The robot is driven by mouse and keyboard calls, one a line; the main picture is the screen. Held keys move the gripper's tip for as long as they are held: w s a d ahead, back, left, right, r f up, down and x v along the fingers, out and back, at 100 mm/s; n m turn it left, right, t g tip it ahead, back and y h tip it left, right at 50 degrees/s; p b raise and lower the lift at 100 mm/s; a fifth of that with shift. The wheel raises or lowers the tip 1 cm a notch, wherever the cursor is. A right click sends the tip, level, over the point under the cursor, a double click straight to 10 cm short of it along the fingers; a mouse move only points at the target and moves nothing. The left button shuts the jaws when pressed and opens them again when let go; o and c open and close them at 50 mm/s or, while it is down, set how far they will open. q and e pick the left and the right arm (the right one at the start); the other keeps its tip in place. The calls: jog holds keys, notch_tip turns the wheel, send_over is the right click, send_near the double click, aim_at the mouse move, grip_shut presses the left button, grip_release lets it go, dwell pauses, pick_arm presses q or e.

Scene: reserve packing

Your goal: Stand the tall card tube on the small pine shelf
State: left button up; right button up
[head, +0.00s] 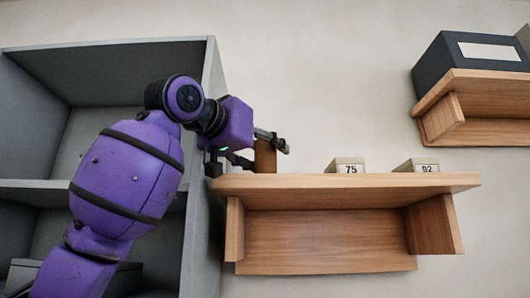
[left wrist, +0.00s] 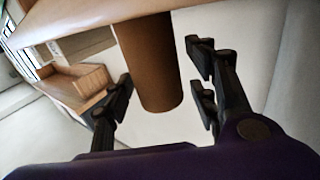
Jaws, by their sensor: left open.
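The tall brown card tube (head: 265,158) stands upright near the left end of a pine shelf (head: 345,182) on the wall. My left gripper (head: 268,147) is at the tube, its fingers apart on either side. In the left wrist view the tube (left wrist: 150,62) lies between the open fingers (left wrist: 162,78), with a visible gap on each side. The shelf board (left wrist: 90,15) crosses the top of that view, where it meets the tube. My right gripper is not in view.
Two number blocks, 75 (head: 348,166) and 92 (head: 420,166), are on the same shelf to the right. Shelf room is clear between tube and 75. A grey cabinet (head: 212,120) stands close at left. A second wooden shelf (head: 485,90) holds a dark box (head: 440,62).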

pick_arm(q)
jog(key=v, duration=1.2)
